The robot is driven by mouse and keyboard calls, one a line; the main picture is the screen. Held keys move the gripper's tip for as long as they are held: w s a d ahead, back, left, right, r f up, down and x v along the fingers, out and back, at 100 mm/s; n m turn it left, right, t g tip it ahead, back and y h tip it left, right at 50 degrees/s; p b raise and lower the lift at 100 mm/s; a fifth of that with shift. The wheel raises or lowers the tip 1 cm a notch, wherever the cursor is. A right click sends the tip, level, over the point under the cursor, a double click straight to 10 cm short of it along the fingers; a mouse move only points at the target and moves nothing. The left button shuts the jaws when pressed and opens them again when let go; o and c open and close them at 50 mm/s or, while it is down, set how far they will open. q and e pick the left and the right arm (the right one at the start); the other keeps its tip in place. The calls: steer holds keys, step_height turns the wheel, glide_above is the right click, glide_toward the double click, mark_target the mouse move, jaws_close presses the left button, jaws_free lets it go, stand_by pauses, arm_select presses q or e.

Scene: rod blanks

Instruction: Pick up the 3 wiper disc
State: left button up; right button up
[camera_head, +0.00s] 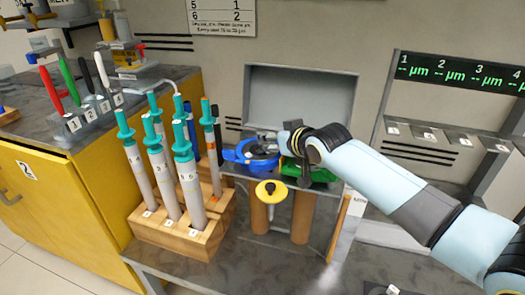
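I cannot make out a wiper disc marked 3 for certain. A blue ring-shaped piece (243,159) lies on the raised stand in the middle, with a green piece (322,175) to its right. A yellow round piece (270,189) shows just below and in front of the blue one. My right arm reaches in from the right, and its gripper (270,141) is over the blue and green pieces. Its fingers are small and partly hidden by the wrist, so its opening and any contact are unclear. My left gripper is not in view.
A wooden rack (177,238) with several teal-topped grey tubes (160,176) stands left of the stand. A yellow cabinet (60,215) is at the left. A display (462,73) numbered 1 to 4 hangs over small labelled shelves (428,136) at right.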

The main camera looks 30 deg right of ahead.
jaws_close()
steer(key=shift+r, duration=0.1)
stand_by(0.4)
